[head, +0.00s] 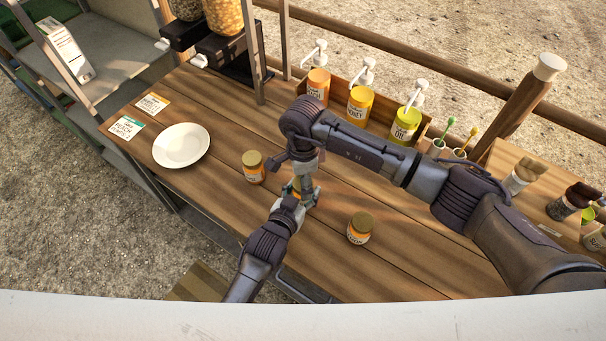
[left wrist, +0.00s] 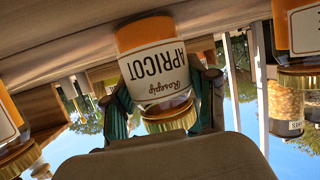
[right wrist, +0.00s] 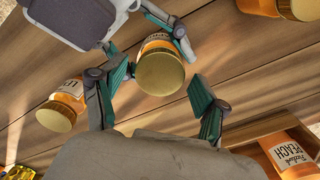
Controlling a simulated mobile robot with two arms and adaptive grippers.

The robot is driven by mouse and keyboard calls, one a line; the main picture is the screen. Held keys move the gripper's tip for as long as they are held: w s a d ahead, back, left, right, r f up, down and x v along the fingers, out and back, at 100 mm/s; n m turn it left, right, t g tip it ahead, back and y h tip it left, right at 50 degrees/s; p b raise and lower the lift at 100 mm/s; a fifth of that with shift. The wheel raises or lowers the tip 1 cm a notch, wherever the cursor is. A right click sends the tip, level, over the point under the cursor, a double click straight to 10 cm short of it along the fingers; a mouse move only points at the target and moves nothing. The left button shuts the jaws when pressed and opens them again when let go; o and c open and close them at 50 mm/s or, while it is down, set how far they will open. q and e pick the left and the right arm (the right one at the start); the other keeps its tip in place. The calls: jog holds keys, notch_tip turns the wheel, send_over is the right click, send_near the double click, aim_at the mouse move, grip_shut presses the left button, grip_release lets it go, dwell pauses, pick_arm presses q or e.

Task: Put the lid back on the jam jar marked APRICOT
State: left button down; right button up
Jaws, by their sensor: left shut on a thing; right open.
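The APRICOT jar (left wrist: 158,75) is orange with a white label and appears inverted in the left wrist view. Its gold lid (left wrist: 170,122) rests on the jar's mouth; whether it is screwed tight I cannot tell. My left gripper (head: 298,197) is shut on the jar, its fingers on either side (left wrist: 165,98). In the right wrist view the round gold lid top (right wrist: 160,72) faces me. My right gripper (right wrist: 160,92) is open above it, fingers spread wide and apart from the lid. In the head view the two grippers mostly hide the jar.
Two other gold-lidded jars stand on the wooden counter, one to the left (head: 254,168) and one to the right (head: 359,228). A white plate (head: 181,145) lies at left. Pump bottles (head: 360,103) stand in a wooden rack behind. Counter between plate and front edge is clear.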

jog(key=c, duration=1.2)
jog(key=m, duration=0.4)
jog(key=shift+m, duration=0.3)
jog(key=m, duration=0.3)
jog(key=shift+m, duration=0.4)
jog(key=o, duration=1.4)
jog(key=shift+c, duration=0.2)
notch_tip(320, 180, up, 12)
